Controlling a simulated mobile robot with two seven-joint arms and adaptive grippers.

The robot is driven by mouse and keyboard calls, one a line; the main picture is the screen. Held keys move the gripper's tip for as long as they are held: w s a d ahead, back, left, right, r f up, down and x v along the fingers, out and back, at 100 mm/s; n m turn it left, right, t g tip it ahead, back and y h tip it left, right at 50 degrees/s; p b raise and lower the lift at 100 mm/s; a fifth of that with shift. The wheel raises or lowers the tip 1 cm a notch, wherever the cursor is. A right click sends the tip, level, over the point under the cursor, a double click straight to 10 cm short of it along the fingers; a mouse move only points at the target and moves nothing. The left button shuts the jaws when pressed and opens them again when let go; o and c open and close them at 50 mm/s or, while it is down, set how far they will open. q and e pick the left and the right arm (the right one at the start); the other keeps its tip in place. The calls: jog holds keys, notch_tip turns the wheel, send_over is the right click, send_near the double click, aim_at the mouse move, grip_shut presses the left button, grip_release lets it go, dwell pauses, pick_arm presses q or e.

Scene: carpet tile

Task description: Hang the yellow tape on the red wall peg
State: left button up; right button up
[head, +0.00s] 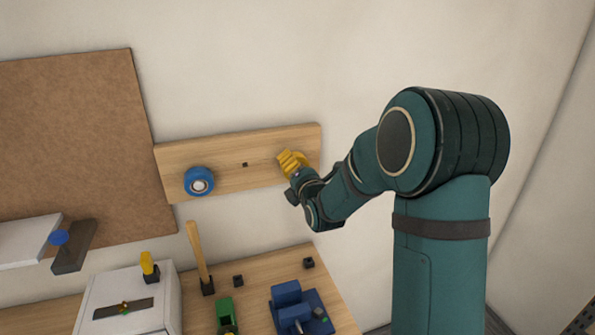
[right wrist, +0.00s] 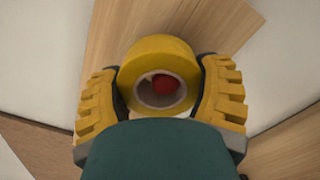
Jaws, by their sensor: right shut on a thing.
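The yellow tape (right wrist: 150,51) is a ring held between the two yellow-padded fingers of my right gripper (right wrist: 160,92). The red wall peg (right wrist: 164,84) shows through the tape's hole, right of its middle. I cannot tell how far the peg reaches into the hole. In the head view my right gripper (head: 291,164) is at the right part of the wooden wall board (head: 225,146). There the tape is hard to tell from the yellow fingers, and the peg is hidden. My left gripper is not in view.
A blue roll (head: 199,181) hangs on the board's left part. A small dark square (head: 244,164) is mid-board. Below, the workbench (head: 255,266) holds a wooden-handled tool (head: 196,251), a blue vise-like thing (head: 300,309) and a white box (head: 120,295). A corkboard (head: 75,140) is at left.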

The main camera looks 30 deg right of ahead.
jog(key=shift+b+x, duration=0.3)
jog(key=shift+x, duration=0.9)
jog(key=shift+f+b, duration=0.55)
jog(key=shift+b, duration=0.1)
jog(key=o, duration=1.2)
jog(key=shift+c, duration=0.2)
jog(key=shift+s, duration=0.1)
jog(key=v, duration=1.2)
